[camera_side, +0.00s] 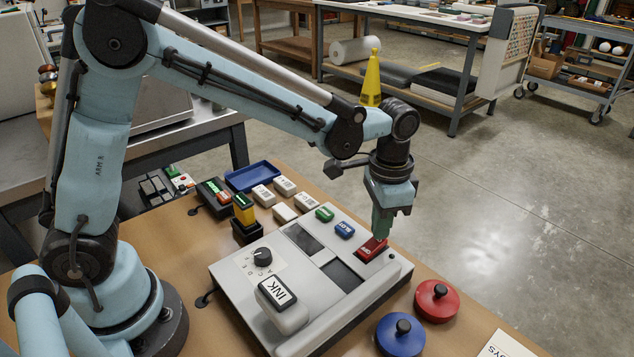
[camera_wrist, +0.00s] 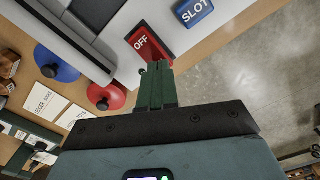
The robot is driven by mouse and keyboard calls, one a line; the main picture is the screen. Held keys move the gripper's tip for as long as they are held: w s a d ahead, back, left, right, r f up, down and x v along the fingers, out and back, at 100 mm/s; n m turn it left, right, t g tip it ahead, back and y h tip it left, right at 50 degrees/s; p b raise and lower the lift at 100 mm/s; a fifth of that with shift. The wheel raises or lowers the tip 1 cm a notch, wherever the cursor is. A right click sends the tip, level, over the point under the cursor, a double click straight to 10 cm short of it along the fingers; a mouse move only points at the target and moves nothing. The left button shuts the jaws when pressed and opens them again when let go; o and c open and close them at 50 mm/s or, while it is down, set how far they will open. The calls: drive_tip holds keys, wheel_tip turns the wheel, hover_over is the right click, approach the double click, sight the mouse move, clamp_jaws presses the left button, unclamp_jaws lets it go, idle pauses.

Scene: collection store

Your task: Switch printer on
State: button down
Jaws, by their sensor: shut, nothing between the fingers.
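The printer (camera_side: 232,284) is a light grey box on the wooden table in the side view. A red switch (camera_side: 367,252) sits at its far right corner. It shows in the wrist view as a red block (camera_wrist: 148,42) with white letters OFF. My gripper (camera_side: 380,236) is shut and empty, its green fingers pointing down at the switch. In the wrist view the fingertips (camera_wrist: 157,68) are at the lettered block's lower edge. I cannot tell whether they touch it.
The printer also carries a knob (camera_side: 262,256), an INK block (camera_side: 283,304), a green button (camera_side: 325,214) and a blue SLOT button (camera_side: 345,230). Red (camera_side: 437,300) and blue (camera_side: 400,335) round lids with black knobs lie right of it. A blue tray (camera_side: 252,176) lies behind.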

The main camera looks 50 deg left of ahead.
drive_tip(key=shift+f, duration=0.55)
drive_tip(key=shift+r, duration=0.1)
idle(0.3)
drive_tip(key=shift+r, duration=3.4)
drive_tip(key=shift+s+a+r, duration=0.15)
drive_tip(key=shift+a, duration=0.1)
drive_tip(key=s+a+r+n+t, duration=0.1)
drive_tip(key=s+a+n+t, duration=0.5)
drive_tip(key=s+a, duration=0.5)
drive_tip(key=shift+a+t, duration=0.6)
drive_tip(key=shift+a, duration=0.15)
